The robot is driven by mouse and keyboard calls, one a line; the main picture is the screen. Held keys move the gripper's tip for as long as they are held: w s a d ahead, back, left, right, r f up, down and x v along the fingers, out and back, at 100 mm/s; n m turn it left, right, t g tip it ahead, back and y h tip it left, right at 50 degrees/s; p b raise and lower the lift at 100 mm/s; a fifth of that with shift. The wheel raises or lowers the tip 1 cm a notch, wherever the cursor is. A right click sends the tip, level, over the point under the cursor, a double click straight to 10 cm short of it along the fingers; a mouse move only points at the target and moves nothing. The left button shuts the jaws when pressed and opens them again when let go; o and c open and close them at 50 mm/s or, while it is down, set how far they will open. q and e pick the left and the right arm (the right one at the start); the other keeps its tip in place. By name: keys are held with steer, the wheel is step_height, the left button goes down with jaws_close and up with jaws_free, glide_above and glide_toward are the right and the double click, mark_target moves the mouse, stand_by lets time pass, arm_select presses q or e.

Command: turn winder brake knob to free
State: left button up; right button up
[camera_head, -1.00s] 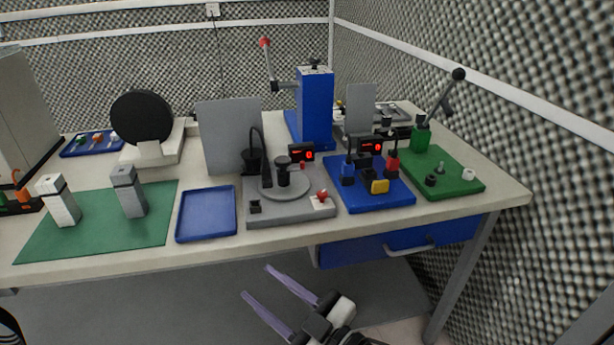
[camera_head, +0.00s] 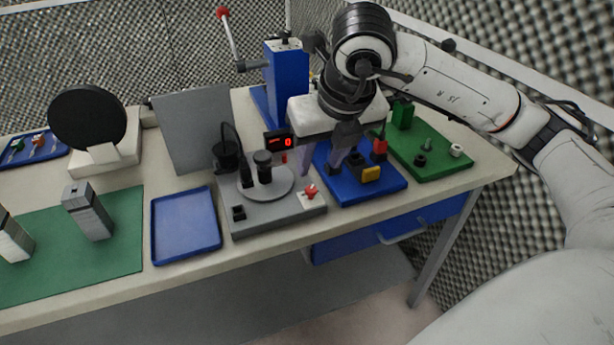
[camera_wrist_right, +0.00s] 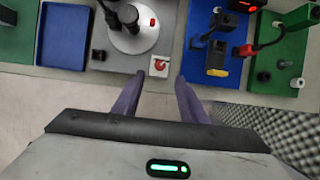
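The winder (camera_head: 277,226) is a grey base with a round turntable (camera_head: 265,184) and dark posts. Its red brake knob (camera_head: 311,191) sits on a small white plate at the front right corner of the base. In the right wrist view the knob (camera_wrist_right: 161,64) lies just beyond and between the two fingertips. My right gripper (camera_head: 319,172) is open and empty, pointing down above the right side of the winder, near the knob. The fingers appear apart from the knob in the right wrist view (camera_wrist_right: 159,76). My left gripper is not in view.
A blue board (camera_head: 372,193) with connectors stands right of the winder, partly behind my right gripper. A green board (camera_head: 440,160) lies farther right. A blue tray (camera_head: 187,226) lies left of the winder. A blue press (camera_head: 287,85) stands behind.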

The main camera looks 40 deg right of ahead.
mark_target(311, 188)
steer(key=x, duration=1)
steer(key=shift+p, duration=0.35)
steer(key=shift+c, duration=0.5)
